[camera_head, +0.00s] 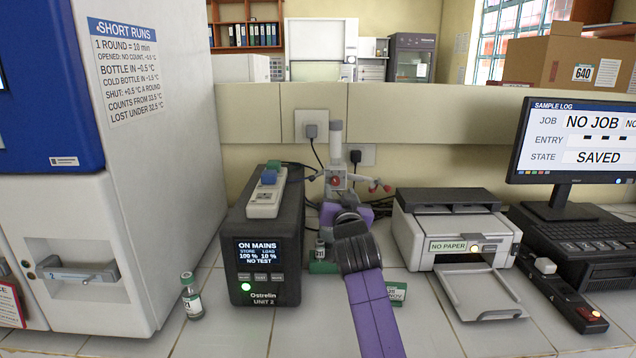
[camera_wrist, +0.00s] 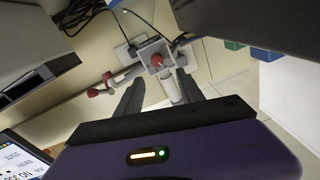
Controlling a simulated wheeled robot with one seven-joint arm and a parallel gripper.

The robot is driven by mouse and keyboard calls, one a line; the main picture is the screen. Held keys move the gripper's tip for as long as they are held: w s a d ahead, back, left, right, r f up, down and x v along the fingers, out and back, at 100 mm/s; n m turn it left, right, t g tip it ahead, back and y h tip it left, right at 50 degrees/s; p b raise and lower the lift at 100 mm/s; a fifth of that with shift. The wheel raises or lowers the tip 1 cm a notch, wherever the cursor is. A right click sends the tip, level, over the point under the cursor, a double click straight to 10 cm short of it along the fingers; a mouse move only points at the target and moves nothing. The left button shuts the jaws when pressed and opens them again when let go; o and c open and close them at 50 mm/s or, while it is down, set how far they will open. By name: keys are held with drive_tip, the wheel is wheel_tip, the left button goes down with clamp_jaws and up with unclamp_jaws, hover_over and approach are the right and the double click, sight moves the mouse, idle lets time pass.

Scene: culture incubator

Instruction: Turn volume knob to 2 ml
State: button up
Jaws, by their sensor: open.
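A pale dispenser-like fixture with red knobs (camera_head: 336,170) stands against the back wall, with a white cylinder on top. In the wrist view, its grey block carries a round red knob (camera_wrist: 157,60) facing me, and a red handle (camera_wrist: 95,92) sticks out to one side. I cannot tell which is the volume knob, and no volume scale is readable. My gripper (camera_wrist: 160,87) is open and empty, its dark fingers pointing towards the fixture. The red knob appears between and beyond the fingertips. In the head view, my purple arm hides the fixture's lower part and the fingertips.
A dark power unit (camera_head: 267,240) stands left of my arm, a printer (camera_head: 455,230) right of it. A small vial (camera_head: 191,297) stands by the white incubator cabinet (camera_head: 160,130). Cables (camera_head: 318,155) hang behind the fixture. The front tiles are partly clear.

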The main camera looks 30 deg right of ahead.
sight(336, 182)
drive_tip(key=shift+m, duration=0.3)
drive_tip(key=shift+f+x, duration=0.15)
drive_tip(key=shift+x, duration=1.1)
drive_tip(key=shift+f+x, duration=0.15)
drive_tip(key=shift+x, duration=1.1)
drive_tip(key=shift+f+x, duration=0.2)
drive_tip(key=shift+x, duration=1.05)
drive_tip(key=shift+d, duration=0.1)
clamp_jaws()
